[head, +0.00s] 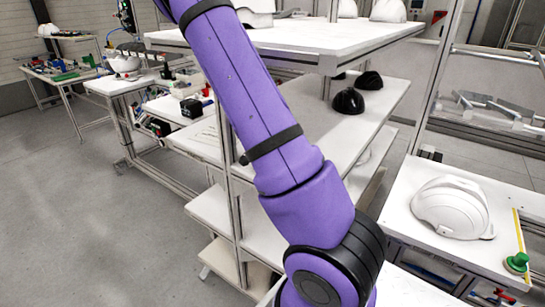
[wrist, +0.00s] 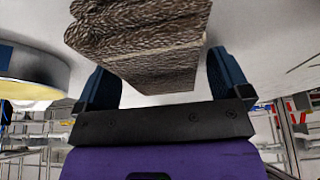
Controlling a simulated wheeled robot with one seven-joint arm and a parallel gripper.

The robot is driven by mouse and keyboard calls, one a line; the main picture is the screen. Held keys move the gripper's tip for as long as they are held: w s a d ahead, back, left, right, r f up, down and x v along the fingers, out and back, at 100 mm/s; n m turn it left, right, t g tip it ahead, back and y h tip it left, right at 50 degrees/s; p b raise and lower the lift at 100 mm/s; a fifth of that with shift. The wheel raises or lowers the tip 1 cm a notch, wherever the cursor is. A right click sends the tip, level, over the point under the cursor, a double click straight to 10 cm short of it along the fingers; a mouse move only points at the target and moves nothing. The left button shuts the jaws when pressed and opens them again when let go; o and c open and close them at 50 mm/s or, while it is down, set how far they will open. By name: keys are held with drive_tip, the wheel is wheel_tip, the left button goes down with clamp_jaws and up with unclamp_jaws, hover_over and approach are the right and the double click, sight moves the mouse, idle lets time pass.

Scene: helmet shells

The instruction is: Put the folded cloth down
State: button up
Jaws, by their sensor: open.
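The folded cloth (wrist: 145,38), grey-brown with a ribbed texture and stacked layers, shows in the wrist view. It lies against a white surface (wrist: 275,35). My gripper (wrist: 160,78) has its two blue fingers apart, one on each side of the cloth's near end. The fingers look open; whether either one touches the cloth cannot be told. In the head view neither the cloth nor the gripper shows; my purple arm runs down and out at the bottom edge.
A round object with a pale yellow rim (wrist: 30,90) is left of the gripper. In the head view, a white helmet shell (head: 452,207) and a green knob (head: 516,262) are on the right bench. Black shells (head: 348,102) sit on the middle shelf. Open floor lies left.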

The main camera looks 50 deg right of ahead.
drive_tip(key=shift+v, duration=3.85)
drive_tip(key=s+a+r+n+t+y, duration=0.2)
drive_tip(key=a+r+n+y, duration=0.15)
drive_tip(key=a+r, duration=0.4)
drive_tip(key=s+a+r+n+t+y, duration=0.1)
drive_tip(key=s+a+r+n+y, duration=0.3)
drive_tip(key=a, duration=0.7)
drive_tip(key=s+a+r+n+t+h, duration=0.1)
drive_tip(key=s+a+r+n+h, duration=0.2)
drive_tip(key=s+a+r+n, duration=0.6)
drive_tip(key=s+a+r, duration=0.1)
drive_tip(key=s+r, duration=0.1)
drive_tip(key=s, duration=0.1)
drive_tip(key=shift+s+a+t, duration=0.2)
drive_tip(key=shift+t, duration=0.2)
drive_tip(key=shift+o, duration=0.5)
drive_tip(key=shift+n, duration=0.25)
drive_tip(key=shift+d, duration=0.1)
